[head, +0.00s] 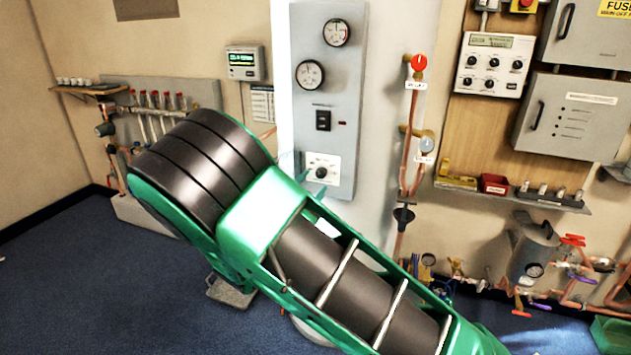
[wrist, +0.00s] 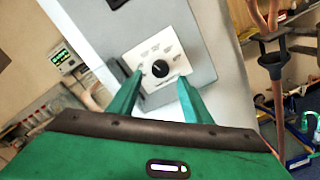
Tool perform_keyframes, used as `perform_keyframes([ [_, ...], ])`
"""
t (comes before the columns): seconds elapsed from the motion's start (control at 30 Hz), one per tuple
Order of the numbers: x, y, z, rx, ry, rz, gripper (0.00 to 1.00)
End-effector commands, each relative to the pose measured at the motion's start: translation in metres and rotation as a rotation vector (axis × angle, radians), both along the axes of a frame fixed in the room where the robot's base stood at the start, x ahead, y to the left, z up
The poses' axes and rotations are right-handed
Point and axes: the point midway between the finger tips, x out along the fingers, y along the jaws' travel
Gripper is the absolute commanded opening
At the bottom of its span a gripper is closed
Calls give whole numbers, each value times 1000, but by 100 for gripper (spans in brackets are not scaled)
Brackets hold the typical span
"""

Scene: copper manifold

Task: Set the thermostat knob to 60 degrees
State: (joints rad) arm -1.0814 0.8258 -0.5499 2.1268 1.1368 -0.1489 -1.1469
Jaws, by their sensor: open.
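The thermostat knob (head: 321,173) is a small black dial on a white square plate, low on a grey panel (head: 343,100) fixed to a white cylinder. In the wrist view the knob (wrist: 160,69) sits in the middle of its white plate (wrist: 140,52), with small markings around it too blurred to read. My gripper (wrist: 158,86) is open, its two green fingers apart on either side of the plate's lower part, pointing at the knob. Nothing is between the fingers but the view of the plate. In the head view my green arm hides most of the gripper.
Above the knob on the panel are a black switch (head: 323,120) and two round gauges (head: 310,75). A copper pipe with a red-topped valve (head: 419,63) runs close on the right. A small display box (head: 244,63) hangs on the left wall.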

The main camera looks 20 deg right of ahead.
Motion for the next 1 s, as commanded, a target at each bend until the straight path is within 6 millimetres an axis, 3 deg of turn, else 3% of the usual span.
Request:
perform_keyframes([
  [0.3,32,-23,0,2,-1,0,45],
  [0.67,36,-27,0,1,0,1,45],
  [0.7,36,-26,0,1,0,1,42],
  [0.87,36,-26,0,1,0,1,4],
  [1.0,36,-26,0,3,-1,1,4],
])
